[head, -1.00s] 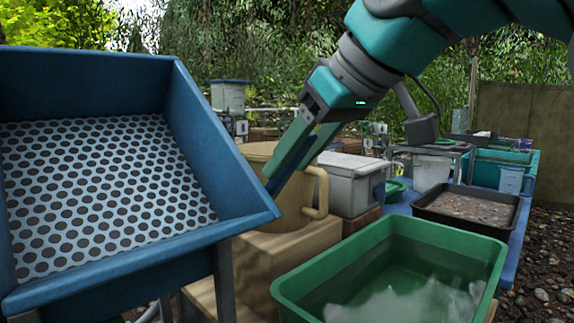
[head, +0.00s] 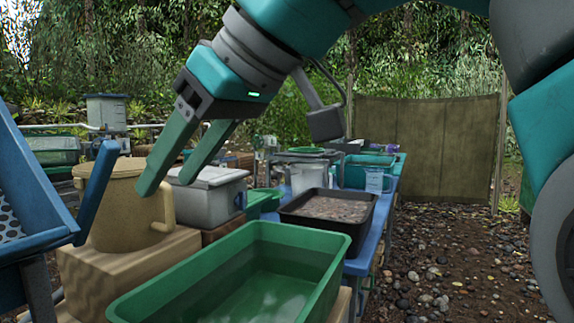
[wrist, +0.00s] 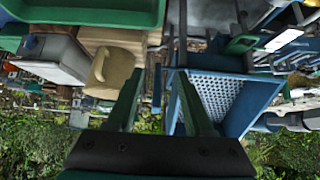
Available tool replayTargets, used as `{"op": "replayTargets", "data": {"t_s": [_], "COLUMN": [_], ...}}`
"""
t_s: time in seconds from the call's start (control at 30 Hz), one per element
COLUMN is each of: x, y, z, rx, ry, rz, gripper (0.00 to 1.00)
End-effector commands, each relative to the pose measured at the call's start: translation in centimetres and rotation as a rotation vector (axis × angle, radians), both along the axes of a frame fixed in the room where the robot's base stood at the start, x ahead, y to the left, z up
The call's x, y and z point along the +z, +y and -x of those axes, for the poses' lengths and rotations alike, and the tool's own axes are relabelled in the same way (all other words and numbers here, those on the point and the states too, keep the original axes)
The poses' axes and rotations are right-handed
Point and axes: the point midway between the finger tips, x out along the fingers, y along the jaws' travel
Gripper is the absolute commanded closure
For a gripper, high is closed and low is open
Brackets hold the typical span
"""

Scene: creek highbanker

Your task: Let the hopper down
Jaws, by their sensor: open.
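The blue hopper (head: 35,195) is at the left edge of the head view, mostly cut off, with a perforated plate (head: 8,222) inside. A blue bar (head: 96,190) slants up from its right corner. My gripper (head: 170,183) is open and empty, pointing down and left, to the right of the bar in the head view. In the wrist view the hopper (wrist: 242,105) with its perforated plate lies right of my gripper (wrist: 160,80). There the blue bar (wrist: 157,84) appears between the fingers, beyond them, with no contact visible.
A tan mug (head: 115,210) stands on a wooden block (head: 150,258) behind my gripper. A green tub (head: 225,290) holds water in front. A grey lidded box (head: 208,195) and a black tray of gravel (head: 325,215) stand behind. Gravel ground (head: 440,260) is open at right.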

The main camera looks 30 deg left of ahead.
Motion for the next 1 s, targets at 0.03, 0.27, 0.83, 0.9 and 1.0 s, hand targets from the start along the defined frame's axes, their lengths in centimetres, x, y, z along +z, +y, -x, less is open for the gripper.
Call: {"op": "replayTargets", "data": {"t_s": [0.03,0.27,0.83,0.9,1.0], "x": [0.0,0.0,-4.2,-6.1,-9.0], "y": [-0.1,-0.2,-3.3,-4.9,-7.4], "z": [0.0,0.0,-6.4,-8.3,-10.7], "rx": [0.0,0.0,-0.265,-0.358,-0.489], "ry": [0.0,0.0,0.143,0.191,0.252], "rz": [0.0,0.001,0.064,0.09,0.125], "gripper": [0.47,0.47,1.0,1.0,1.0]}}
